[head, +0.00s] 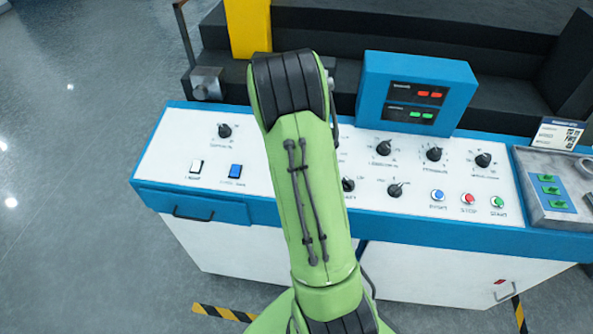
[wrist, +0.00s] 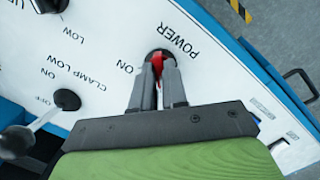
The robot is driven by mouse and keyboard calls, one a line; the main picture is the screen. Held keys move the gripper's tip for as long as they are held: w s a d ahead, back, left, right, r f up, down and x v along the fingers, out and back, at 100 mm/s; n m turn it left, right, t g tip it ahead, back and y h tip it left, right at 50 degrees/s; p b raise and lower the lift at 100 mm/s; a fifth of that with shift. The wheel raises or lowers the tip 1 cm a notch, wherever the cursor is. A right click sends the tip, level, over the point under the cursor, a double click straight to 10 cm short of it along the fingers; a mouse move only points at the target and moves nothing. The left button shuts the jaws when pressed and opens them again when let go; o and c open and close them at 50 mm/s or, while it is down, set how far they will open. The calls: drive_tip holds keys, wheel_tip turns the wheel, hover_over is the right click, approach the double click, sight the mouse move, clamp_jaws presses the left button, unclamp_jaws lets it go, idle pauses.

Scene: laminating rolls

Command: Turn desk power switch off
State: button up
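The red power switch (wrist: 158,60) sits in a dark round mount on the white panel in the wrist view, under the label POWER. The label ON is printed beside it; an OFF label for it is not visible. My gripper (wrist: 160,68) is at the switch, with its two grey fingers close together on either side of the red part. The fingers look shut on it, and they hide much of the switch. In the head view my green arm covers the switch and my gripper.
The white and blue desk (head: 150,160) carries several black knobs, such as one at the left (head: 224,130), plus push buttons (head: 468,198) at the right. A blue display box (head: 372,90) stands at the back. In the wrist view a lever (wrist: 30,138) lies left of my gripper.

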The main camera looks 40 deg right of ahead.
drive_tip(key=o, duration=0.4)
wheel_tip(320, 180, up, 16)
drive_tip(key=a+p, duration=0.2)
drive_tip(key=shift+f, duration=0.15)
drive_tip(key=shift+w, duration=0.15)
